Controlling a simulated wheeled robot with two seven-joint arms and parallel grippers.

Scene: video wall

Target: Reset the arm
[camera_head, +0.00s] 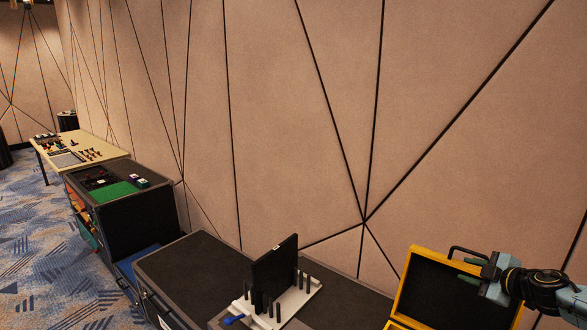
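My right gripper (470,270) comes in from the right edge. My arm hides the right part of the lid. My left gripper is not in view.
A dark cabinet (190,262) stands at the front, with a white rack (300,298) holding an upright black panel (272,270). A blue-handled item (233,320) lies beside it. Farther left are another dark cabinet (135,225) and a light table (112,153). A panelled wall (290,120) runs behind.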

